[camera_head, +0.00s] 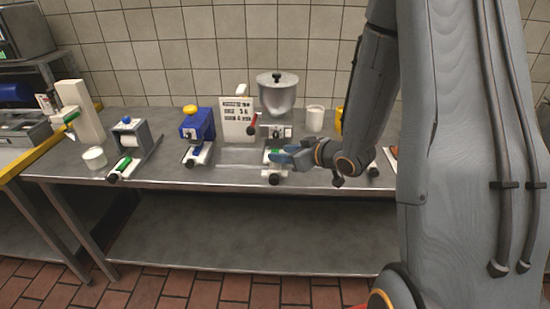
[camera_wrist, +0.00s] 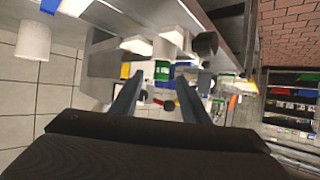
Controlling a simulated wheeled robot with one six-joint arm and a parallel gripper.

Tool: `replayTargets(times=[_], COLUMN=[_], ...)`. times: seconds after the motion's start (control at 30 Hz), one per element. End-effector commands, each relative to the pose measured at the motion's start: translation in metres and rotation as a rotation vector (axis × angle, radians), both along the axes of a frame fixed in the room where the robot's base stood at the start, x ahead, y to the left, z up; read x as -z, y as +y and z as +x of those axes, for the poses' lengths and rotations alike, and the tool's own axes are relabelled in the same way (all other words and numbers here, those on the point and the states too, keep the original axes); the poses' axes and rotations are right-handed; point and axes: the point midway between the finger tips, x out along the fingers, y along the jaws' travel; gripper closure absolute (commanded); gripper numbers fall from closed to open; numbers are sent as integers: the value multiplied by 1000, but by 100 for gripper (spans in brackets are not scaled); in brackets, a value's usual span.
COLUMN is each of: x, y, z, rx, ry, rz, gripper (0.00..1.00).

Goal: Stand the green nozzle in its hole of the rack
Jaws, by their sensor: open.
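My gripper (camera_head: 284,156) is at the right-centre of the steel bench, its blue-grey fingers pointing left. In the wrist view, its two fingers (camera_wrist: 156,98) are spread apart with no object clearly held. In the head view, a small green part (camera_head: 271,153) shows by the fingertips, above a white base with a dark knob (camera_head: 274,179). I cannot tell whether this part is the nozzle, or whether the fingers touch it. The wrist view shows a green block (camera_wrist: 162,71) beyond the fingers. I cannot make out the rack or its hole with certainty.
A steel hopper (camera_head: 278,97) and a printed sign (camera_head: 237,120) stand behind my gripper. A blue device (camera_head: 197,127) and a grey roller device (camera_head: 135,140) stand to the left. A white cup (camera_head: 315,118) is at the back. Bare bench shows between the devices.

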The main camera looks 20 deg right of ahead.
Motion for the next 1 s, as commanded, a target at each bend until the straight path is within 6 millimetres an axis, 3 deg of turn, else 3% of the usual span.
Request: replayTargets(times=[0.33,0.63,0.9,1.0], x=[17,19,18,18], y=[17,18,18,18], z=[30,33,33,33], rx=[-1,0,0,1], ry=[1,1,1,1], rz=[0,0,0,-1], gripper=[58,58,100,100])
